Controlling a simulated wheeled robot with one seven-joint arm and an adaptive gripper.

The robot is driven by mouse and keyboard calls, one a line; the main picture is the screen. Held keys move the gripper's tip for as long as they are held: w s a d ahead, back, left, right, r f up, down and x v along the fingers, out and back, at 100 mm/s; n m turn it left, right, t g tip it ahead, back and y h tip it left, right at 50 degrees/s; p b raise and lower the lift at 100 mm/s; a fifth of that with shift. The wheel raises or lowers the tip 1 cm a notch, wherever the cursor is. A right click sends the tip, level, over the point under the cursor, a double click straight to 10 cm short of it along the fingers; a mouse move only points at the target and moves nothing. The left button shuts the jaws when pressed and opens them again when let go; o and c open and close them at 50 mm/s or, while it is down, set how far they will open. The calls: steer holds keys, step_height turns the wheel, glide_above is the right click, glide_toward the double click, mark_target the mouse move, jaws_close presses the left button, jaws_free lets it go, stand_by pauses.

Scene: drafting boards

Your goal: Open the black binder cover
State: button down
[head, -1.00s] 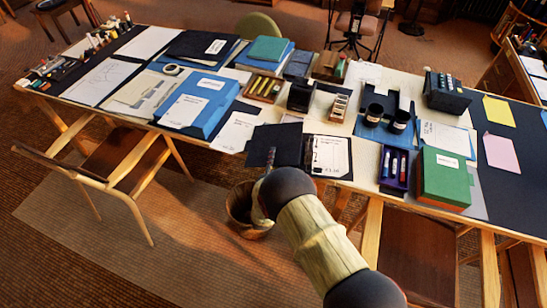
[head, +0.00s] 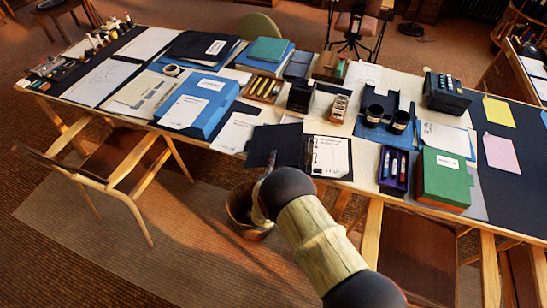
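The black binder lies near the front edge of the table, right of centre. Its black cover (head: 262,146) is spread out to the left, and a white printed page (head: 330,155) shows on the right with rings along its left side, so the binder looks open. My arm reaches up from the bottom right to the cover's lower edge. My gripper (head: 269,163) shows only as a thin sliver there, mostly hidden behind my dark wrist joint. I cannot tell whether it touches the cover or how its fingers stand.
A purple tray with markers (head: 394,168) and a green box (head: 445,180) stand right of the binder. Loose papers (head: 237,133) and a blue folder box (head: 203,108) lie left. A wastebasket (head: 240,208) stands below the table edge; a wooden chair (head: 110,165) is left.

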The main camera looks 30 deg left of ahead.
stand_by(0.5)
steer(key=shift+s+a+r+m, duration=0.1)
steer(key=shift+a+r+m, duration=0.05)
steer(key=shift+r+m, duration=0.95)
step_height(320, 180, up, 2)
steer(key=shift+r+m, duration=0.1)
steer(key=shift+m, duration=1.1)
steer(key=shift+w+d+r+m+p, duration=0.15)
steer(key=shift+d+r+m, duration=0.15)
steer(key=shift+r+m, duration=0.55)
steer(key=shift+w+d+r+m+p, duration=0.15)
steer(key=shift+d+r+m, duration=0.1)
steer(key=shift+r+m, duration=0.6)
steer(key=shift+s+f, duration=0.1)
steer(key=shift+f, duration=0.05)
steer(key=c, duration=2.1)
jaws_free()
